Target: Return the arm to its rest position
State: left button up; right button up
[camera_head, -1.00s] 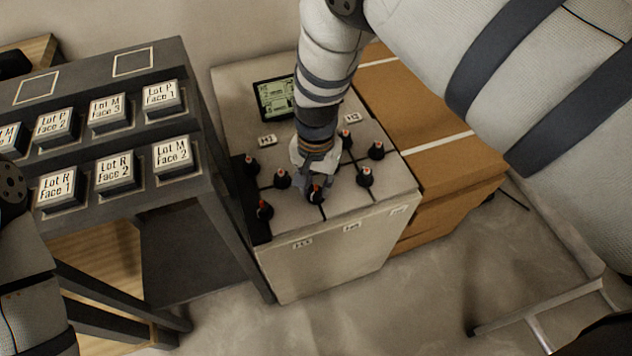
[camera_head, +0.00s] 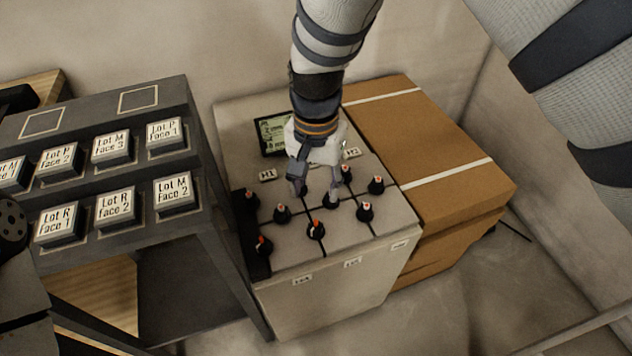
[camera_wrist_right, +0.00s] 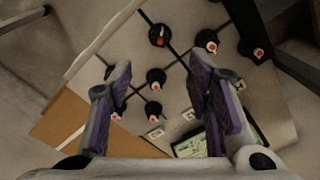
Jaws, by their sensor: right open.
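My right gripper (camera_head: 315,192) is open and empty above the tiled top of the pale cabinet (camera_head: 325,300). In the right wrist view its two purple-padded fingers (camera_wrist_right: 165,105) stand well apart, with black knobs showing between and beyond them. A black knob with an orange mark (camera_head: 316,230) stands in front of the gripper in the head view, apart from it. Several similar knobs with pale or orange marks, such as this one (camera_head: 365,212), stand around it on the tiles. My left gripper is not in view; only part of my left arm shows at the left edge.
A small display (camera_head: 272,135) sits at the back of the cabinet top. A dark rack with labelled blocks such as Lot M Face 2 (camera_head: 175,190) stands close on the left. A cardboard box (camera_head: 420,130) is against the right side. Open floor (camera_head: 480,300) lies at front right.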

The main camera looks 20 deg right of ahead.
jog(key=shift+r, duration=0.1)
dwell(0.3)
jog(key=s+d+f+n+g+p, duration=0.1)
jog(key=s+d+f+n, duration=0.1)
jog(key=s+d+f, duration=0.5)
jog(key=s+d+f+n+p, duration=0.1)
jog(key=s+f, duration=0.4)
jog(key=s, duration=0.5)
pick_arm(q)
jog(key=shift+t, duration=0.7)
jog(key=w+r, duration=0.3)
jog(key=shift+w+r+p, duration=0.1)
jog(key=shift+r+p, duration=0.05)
jog(key=shift+p, duration=0.2)
pick_arm(e)
jog(key=s+d+n+g, duration=0.1)
jog(key=s+n, duration=0.3)
jog(key=s, duration=1.7)
jog(key=shift+d+f, duration=0.25)
